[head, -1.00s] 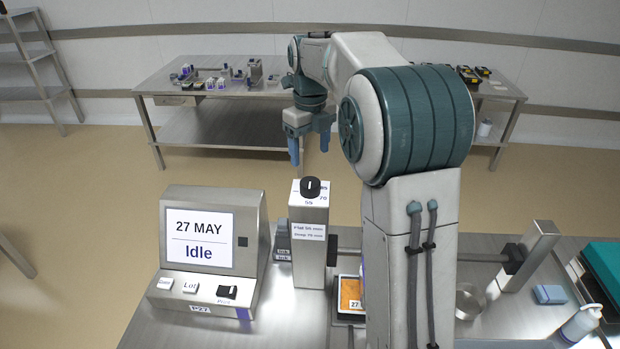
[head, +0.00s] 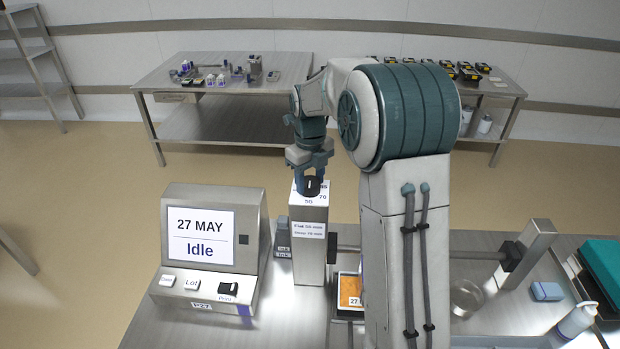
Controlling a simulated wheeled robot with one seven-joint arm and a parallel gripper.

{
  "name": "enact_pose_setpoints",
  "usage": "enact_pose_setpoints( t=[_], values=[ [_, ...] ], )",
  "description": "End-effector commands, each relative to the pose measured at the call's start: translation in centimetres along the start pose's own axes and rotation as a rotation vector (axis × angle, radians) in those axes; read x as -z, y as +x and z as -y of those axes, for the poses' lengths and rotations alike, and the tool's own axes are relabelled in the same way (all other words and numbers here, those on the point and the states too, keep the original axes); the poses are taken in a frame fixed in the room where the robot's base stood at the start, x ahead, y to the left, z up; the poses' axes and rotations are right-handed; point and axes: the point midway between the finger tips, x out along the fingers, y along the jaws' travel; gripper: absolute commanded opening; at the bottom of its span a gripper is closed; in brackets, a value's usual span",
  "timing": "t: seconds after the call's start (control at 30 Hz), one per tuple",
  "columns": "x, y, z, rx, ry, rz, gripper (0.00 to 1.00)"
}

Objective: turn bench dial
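The dial hides part of the space between the fingers. I cannot tell whether they touch it or have closed on it.
A display unit (head: 212,245) reading "27 MAY Idle" stands left of the post. An orange-filled tray (head: 350,292) lies right of the post's foot. A blue block (head: 547,291) and a bottle (head: 575,322) are at the right. A back table (head: 230,120) holds small items.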

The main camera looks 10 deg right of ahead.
Motion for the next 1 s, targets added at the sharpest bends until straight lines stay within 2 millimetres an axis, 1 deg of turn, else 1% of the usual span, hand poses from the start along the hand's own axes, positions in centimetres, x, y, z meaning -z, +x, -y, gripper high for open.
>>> enact_pose_setpoints(
  t=[0.27, 0.47, 0.67, 1.0],
  values=[
    [-0.02, -0.04, -0.04, 0.000, -0.008, 0.000, 0.23],
    [-0.04, -0.01, -0.06, 0.000, -0.064, 0.001, 0.23],
    [-0.06, 0.01, -0.06, 0.000, -0.193, 0.002, 0.23],
    [-0.08, -0.04, -0.07, 0.001, -0.509, 0.002, 0.23]
  ],
)
